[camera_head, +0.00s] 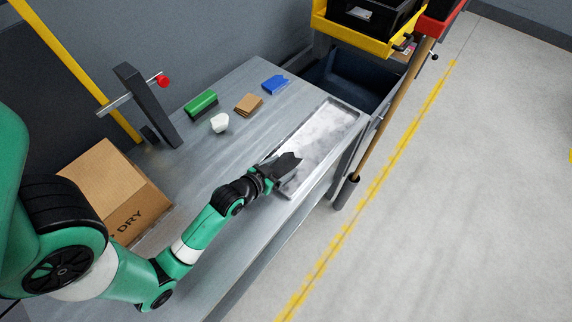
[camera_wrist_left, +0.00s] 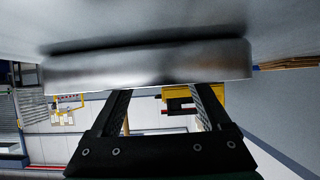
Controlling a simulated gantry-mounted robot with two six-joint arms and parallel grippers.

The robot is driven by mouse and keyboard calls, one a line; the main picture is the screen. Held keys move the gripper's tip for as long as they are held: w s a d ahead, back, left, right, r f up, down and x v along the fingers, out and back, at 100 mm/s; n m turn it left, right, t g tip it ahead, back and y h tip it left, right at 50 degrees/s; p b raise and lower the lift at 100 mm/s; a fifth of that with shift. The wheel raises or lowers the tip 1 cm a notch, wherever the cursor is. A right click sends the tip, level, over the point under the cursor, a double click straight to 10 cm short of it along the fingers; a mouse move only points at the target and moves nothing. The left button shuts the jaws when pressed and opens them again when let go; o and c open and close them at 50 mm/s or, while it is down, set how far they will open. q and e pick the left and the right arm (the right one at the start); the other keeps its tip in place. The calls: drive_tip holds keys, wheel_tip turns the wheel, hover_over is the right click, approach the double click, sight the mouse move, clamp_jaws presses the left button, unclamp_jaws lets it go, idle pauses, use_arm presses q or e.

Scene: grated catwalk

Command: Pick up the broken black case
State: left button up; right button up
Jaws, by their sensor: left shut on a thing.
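My right gripper is out of view.
A green block (camera_head: 201,103), a white lump (camera_head: 220,122), a brown stack (camera_head: 248,104) and a blue piece (camera_head: 275,84) lie on the grey bench (camera_head: 202,160). A cardboard box (camera_head: 112,188) stands at the left. A yellow bin (camera_head: 368,38) and broom handle (camera_head: 392,110) are beyond.

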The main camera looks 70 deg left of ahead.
sight(282, 170)
use_arm(q)
drive_tip(key=shift+r+p, duration=0.5)
drive_tip(key=shift+r, duration=0.15)
drive_tip(key=r, duration=0.1)
drive_tip(key=r+p, duration=0.2)
drive_tip(key=shift+s+d, duration=0.1)
drive_tip(key=shift+d, duration=0.15)
drive_tip(key=s+d+r+p, duration=0.8)
drive_tip(key=d, duration=0.2)
drive_tip(key=shift+s+d+r+p, duration=0.15)
drive_tip(key=shift+d+r+p, duration=0.15)
drive_tip(key=shift+r+p, duration=0.05)
